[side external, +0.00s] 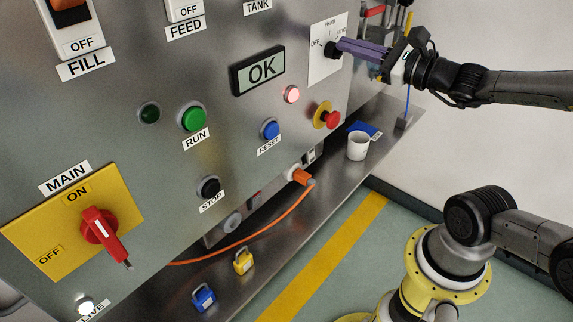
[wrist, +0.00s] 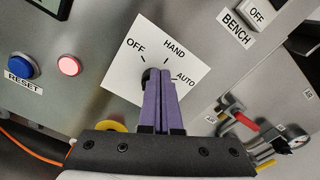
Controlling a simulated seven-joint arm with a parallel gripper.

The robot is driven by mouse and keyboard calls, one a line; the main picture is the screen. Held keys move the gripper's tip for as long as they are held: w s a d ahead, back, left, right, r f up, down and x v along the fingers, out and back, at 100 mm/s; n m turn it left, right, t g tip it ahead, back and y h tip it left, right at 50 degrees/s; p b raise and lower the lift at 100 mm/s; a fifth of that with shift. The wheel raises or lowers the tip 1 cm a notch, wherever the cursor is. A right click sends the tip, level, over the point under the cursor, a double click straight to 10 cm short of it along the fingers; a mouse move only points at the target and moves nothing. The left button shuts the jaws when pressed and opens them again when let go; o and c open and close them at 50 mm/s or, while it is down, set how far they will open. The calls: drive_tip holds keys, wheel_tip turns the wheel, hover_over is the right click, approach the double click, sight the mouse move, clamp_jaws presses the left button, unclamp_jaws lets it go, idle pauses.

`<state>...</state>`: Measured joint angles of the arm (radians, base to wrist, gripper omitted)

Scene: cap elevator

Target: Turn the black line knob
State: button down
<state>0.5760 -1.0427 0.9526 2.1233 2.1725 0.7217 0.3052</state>
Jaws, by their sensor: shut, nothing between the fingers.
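The black line knob (side external: 330,49) sits on a white plate (side external: 325,72) marked OFF, HAND and AUTO, at the upper right of the steel panel. It also shows in the wrist view as a dark round edge (wrist: 147,76), mostly hidden behind the fingers. My gripper (side external: 342,45) has long purple fingers closed together. In the wrist view the fingertips (wrist: 160,75) lie over the right part of the knob, at or very close to it. I cannot tell whether they touch it. The knob's pointing direction is hidden.
A lit red lamp (side external: 291,94), a blue RESET button (side external: 270,129) and a red emergency button (side external: 332,119) sit below the plate. A BENCH switch (wrist: 258,14) and red-handled valve (wrist: 246,121) are to its right. A white cup (side external: 358,146) stands on the ledge.

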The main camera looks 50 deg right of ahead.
drive_tip(key=shift+a+f, duration=0.45)
drive_tip(key=shift+a, duration=0.25)
idle(0.8)
drive_tip(key=shift+a+r, duration=0.1)
drive_tip(key=shift+a+r, duration=0.15)
drive_tip(key=shift+a, duration=0.05)
drive_tip(key=s, duration=0.6)
idle(0.5)
